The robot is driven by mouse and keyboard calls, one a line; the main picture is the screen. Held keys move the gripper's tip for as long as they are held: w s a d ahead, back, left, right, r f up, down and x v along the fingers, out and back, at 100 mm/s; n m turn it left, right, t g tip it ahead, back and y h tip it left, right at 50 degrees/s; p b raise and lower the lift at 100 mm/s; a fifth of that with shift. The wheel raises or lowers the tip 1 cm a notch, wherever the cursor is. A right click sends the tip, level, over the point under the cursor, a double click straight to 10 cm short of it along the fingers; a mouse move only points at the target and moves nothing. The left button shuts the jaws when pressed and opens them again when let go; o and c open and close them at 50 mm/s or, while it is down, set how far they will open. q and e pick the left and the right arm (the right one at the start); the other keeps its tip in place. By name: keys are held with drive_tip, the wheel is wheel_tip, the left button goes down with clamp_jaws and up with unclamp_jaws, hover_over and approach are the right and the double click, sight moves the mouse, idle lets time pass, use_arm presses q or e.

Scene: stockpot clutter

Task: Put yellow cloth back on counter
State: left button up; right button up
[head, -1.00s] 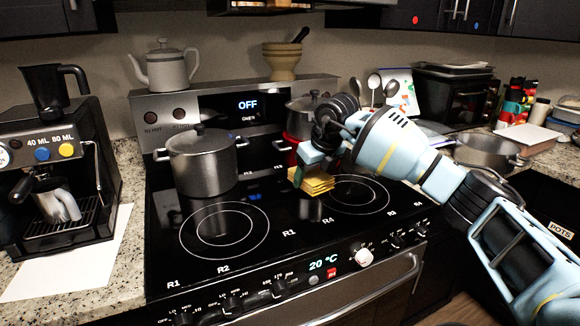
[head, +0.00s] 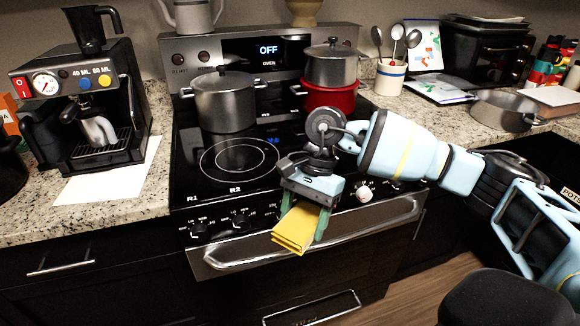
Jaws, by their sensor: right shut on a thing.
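The folded yellow cloth (head: 294,230) hangs from my right gripper (head: 304,212), which is shut on it. The gripper points down in front of the stove's front edge, so the cloth is in the air before the oven handle. The granite counter shows on the left (head: 100,205), around the coffee machine, and on the right (head: 445,115), beyond the stove. My left gripper is not in view.
A grey pot (head: 224,103) stands on the back left of the stove (head: 230,160). Another grey pot (head: 331,66) sits above a red pot (head: 328,97). A coffee machine (head: 85,105) and white paper (head: 108,175) take up the left counter. A wide metal pan (head: 503,110) stands on the right counter.

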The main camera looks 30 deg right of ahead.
drive_tip(key=s+a+f+n+g+h, duration=0.2)
drive_tip(key=s+a+n+h, duration=0.2)
drive_tip(key=s+n, duration=0.7)
drive_tip(key=shift+s+a+f+n, duration=0.25)
drive_tip(key=shift+a+n, duration=0.35)
drive_tip(key=shift+n, duration=0.5)
